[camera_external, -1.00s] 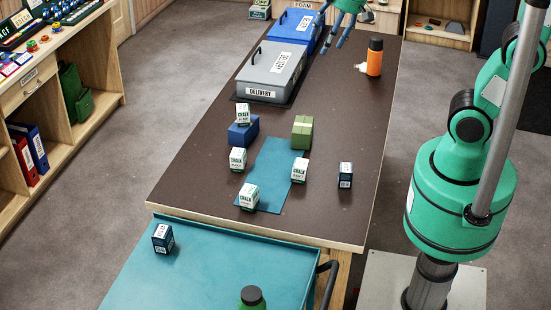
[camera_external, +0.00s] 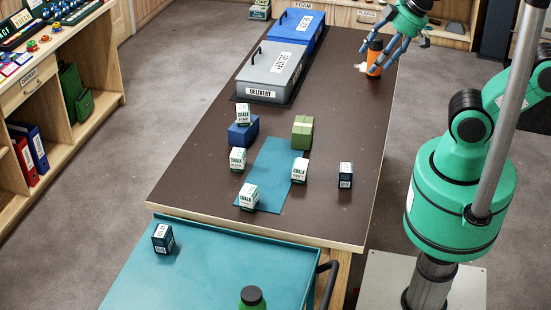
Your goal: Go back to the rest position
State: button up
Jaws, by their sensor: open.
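My gripper (camera_external: 382,58) is at the far right of the brown table (camera_external: 330,210). Its fingers are spread and point down and to the left. They overlap the orange bottle with a dark cap (camera_external: 374,66) in the picture. I cannot tell whether they touch it or are in front of it. The bottle stands upright near the table's far right edge. I see nothing held between the fingers. My arm reaches in from the right side, where its green base stands.
A grey delivery box (camera_external: 268,74) and a blue box (camera_external: 296,32) stand at the far left of the table. Several chalk boxes, such as one on the blue mat (camera_external: 272,160), a green block (camera_external: 302,132) and a dark box (camera_external: 345,175) stand nearer. A teal cart (camera_external: 220,270) adjoins the front.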

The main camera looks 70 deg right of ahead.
jog(key=shift+f, duration=0.1)
notch_tip(320, 180, down, 3)
jog(key=b, duration=0.3)
jog(key=shift+f, duration=0.1)
